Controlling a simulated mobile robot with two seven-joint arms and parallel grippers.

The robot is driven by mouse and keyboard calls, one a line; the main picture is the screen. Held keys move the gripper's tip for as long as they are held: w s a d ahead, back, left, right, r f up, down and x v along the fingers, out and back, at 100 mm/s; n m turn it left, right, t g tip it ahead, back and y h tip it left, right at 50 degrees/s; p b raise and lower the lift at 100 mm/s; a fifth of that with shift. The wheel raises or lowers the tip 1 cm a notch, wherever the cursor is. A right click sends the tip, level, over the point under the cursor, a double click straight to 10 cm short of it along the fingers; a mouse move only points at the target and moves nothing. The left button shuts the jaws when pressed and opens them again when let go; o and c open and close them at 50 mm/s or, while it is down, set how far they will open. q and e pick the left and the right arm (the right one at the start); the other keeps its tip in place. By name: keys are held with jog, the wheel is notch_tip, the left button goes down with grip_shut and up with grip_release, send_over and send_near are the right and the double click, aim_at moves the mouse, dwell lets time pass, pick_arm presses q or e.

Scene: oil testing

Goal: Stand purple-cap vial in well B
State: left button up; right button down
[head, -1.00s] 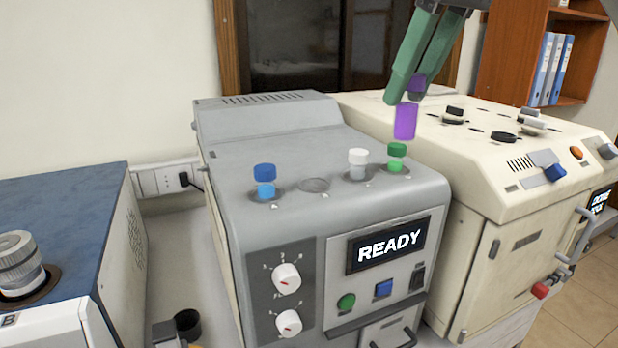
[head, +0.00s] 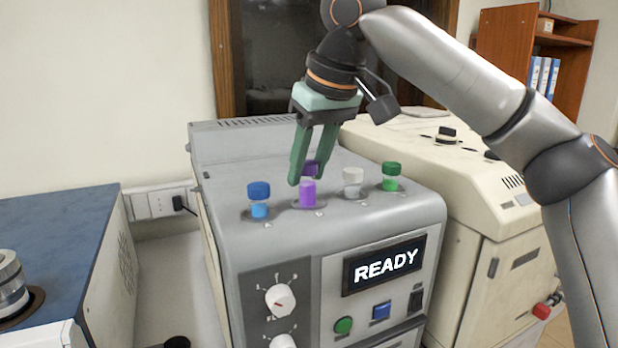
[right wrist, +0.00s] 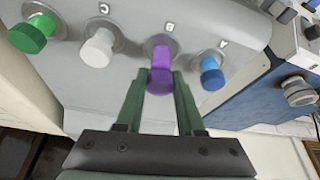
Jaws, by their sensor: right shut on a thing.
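The purple-cap vial (head: 308,192) is upright at well B (head: 296,212) on the grey machine's top, between the blue-cap and white-cap vials. My right gripper (head: 309,172) is shut on its cap from above. In the right wrist view, the purple cap (right wrist: 160,82) sits between the fingertips, and the purple body (right wrist: 161,53) lines up with the well ring marked B. The vial's lower end is at the ring; I cannot tell how deep it sits. Its cap shows slightly higher than the neighbouring caps. My left gripper is not in view.
The blue-cap vial (head: 259,200), white-cap vial (head: 352,181) and green-cap vial (head: 390,176) stand in the other wells, close by. A cream machine (head: 470,190) stands to the right, a blue-topped machine (head: 60,240) to the left. The READY display (head: 384,264) is on the front.

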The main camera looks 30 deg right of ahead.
jog(key=shift+f, duration=0.95)
jog(key=shift+f, duration=0.15)
jog(key=c, duration=0.5)
grip_release()
jog(key=shift+r, duration=0.3)
jog(key=p+v, duration=0.1)
jog(key=v, duration=1)
jog(key=shift+s+r+p, duration=0.2)
jog(key=shift+r+p, duration=0.1)
jog(key=shift+r, duration=0.05)
